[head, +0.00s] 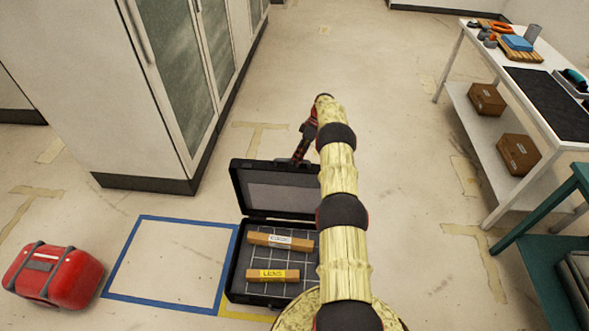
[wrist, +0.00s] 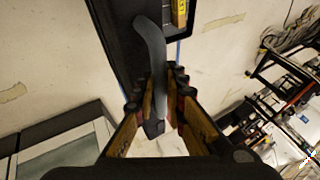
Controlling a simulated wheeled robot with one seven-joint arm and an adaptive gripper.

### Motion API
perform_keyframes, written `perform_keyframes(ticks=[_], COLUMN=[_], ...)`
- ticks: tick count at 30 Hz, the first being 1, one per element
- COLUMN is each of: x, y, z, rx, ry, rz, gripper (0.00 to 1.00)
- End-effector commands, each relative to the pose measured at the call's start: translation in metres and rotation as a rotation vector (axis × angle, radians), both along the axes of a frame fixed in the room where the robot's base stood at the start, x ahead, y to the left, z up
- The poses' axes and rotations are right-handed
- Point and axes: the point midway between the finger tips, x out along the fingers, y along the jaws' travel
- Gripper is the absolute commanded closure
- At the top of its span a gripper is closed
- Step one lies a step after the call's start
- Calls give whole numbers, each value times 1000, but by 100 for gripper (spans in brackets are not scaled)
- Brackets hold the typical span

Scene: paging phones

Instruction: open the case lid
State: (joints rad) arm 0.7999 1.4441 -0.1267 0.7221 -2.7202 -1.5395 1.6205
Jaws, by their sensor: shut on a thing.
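The black case stands on the floor in the head view, with its tray rim (head: 236,270) near the blue tape square. Its lid (head: 280,191) stands raised at the far side, showing its grey lining, so the case is open. Inside lie two brown boxes, one with a white label (head: 282,241) and one with a yellow label (head: 272,275). My gripper (head: 301,150) is at the lid's top edge. In the wrist view my gripper (wrist: 160,95) is shut on a dark curved handle (wrist: 150,45) of the lid. My arm hides the case's right side.
A red bag (head: 52,276) lies on the floor at left. A tall cabinet (head: 150,90) stands beyond the blue tape square (head: 170,262). A white workbench (head: 490,60) and a green-framed table (head: 545,215) stand at right. The floor beyond the lid is clear.

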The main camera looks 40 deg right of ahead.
Motion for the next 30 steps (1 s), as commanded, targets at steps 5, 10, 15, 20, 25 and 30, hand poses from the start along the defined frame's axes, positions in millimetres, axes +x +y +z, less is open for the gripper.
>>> perform_keyframes(ticks=[5, 10, 15, 20, 25, 30], x=[-2, -1, -1, -1, -1, 0], y=[-4, -7, -8, -8, -8, -9], z=[-15, -13, -12, -11, -11, -8], rx=[20, 29, 32, 33, 33, 30], ry=[24, 31, 34, 35, 35, 30], rz=[0, 0, 0, 0, 0, 1], gripper=[100, 100, 100, 100, 100, 78])
